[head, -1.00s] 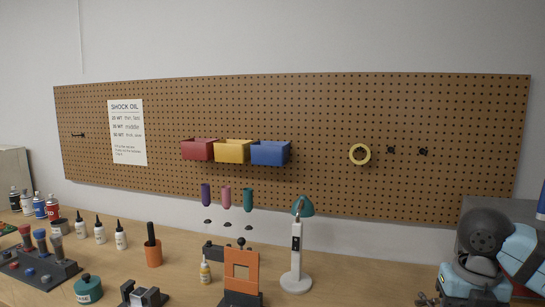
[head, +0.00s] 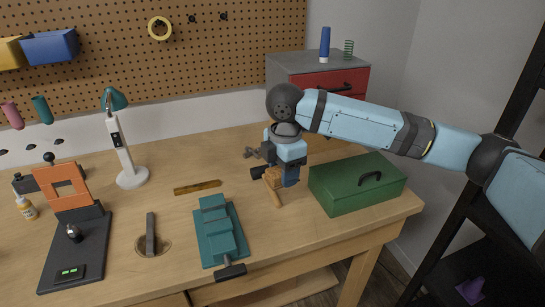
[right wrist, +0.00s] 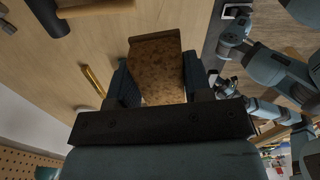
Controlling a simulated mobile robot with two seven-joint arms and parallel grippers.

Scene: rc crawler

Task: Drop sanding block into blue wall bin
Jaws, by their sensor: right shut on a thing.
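The sanding block is a brown, speckled cork-like block (right wrist: 157,75) between the two dark fingers of my right gripper (right wrist: 157,88) in the right wrist view. In the head view my right gripper (head: 273,175) is shut on it, low over the workbench, left of the green toolbox; the fingers partly hide the block. The blue wall bin (head: 50,47) hangs on the pegboard at the upper left, far from the gripper. My left gripper is absent from the head view; blue-grey arm parts show at the right wrist view's right, but its jaws cannot be made out.
A green toolbox (head: 357,184) stands right of the gripper. A teal vise-like tool (head: 218,237) and a brass-coloured strip (head: 197,187) lie left of it. A white lamp (head: 123,150) stands towards the bins. The yellow bin (head: 11,52) adjoins the blue one.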

